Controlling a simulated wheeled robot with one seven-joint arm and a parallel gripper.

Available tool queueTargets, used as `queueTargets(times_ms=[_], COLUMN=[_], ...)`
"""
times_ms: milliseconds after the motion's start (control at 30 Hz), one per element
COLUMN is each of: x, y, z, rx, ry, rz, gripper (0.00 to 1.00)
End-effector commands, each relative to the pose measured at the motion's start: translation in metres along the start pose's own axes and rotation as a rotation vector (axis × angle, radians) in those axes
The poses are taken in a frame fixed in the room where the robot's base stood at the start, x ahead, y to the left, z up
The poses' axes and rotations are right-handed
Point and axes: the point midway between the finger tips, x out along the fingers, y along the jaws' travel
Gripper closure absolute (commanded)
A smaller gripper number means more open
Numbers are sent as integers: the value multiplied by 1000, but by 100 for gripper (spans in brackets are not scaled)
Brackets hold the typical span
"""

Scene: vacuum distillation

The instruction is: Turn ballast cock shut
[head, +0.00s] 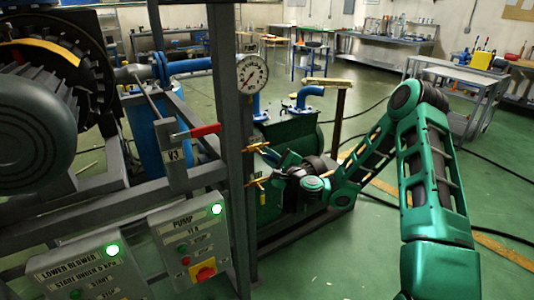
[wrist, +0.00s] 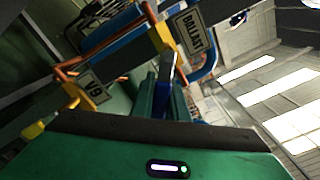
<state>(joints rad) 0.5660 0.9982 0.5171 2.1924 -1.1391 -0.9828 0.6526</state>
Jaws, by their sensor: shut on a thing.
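The ballast cock (wrist: 161,38) shows in the wrist view as a yellow brass body beside a plate reading BALLAST (wrist: 190,33). In the head view my gripper (head: 277,161) reaches leftward to the frame post, beside two brass fittings, an upper one (head: 257,147) and a lower one (head: 257,182). Their labels cannot be read there. How far the handle is turned is hard to tell.
A second tagged brass fitting (wrist: 74,93) with copper pipe sits left in the wrist view. A red lever (head: 197,132) and control boxes (head: 191,240) stand left.

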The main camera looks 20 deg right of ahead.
Motion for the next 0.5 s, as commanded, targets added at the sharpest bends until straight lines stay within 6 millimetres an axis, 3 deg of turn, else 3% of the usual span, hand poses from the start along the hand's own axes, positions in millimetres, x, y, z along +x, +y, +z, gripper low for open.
queueTargets(times_ms=[500], x=[0], y=[7], z=[0], rx=[147], ry=[1], rz=[-2], gripper=[100])
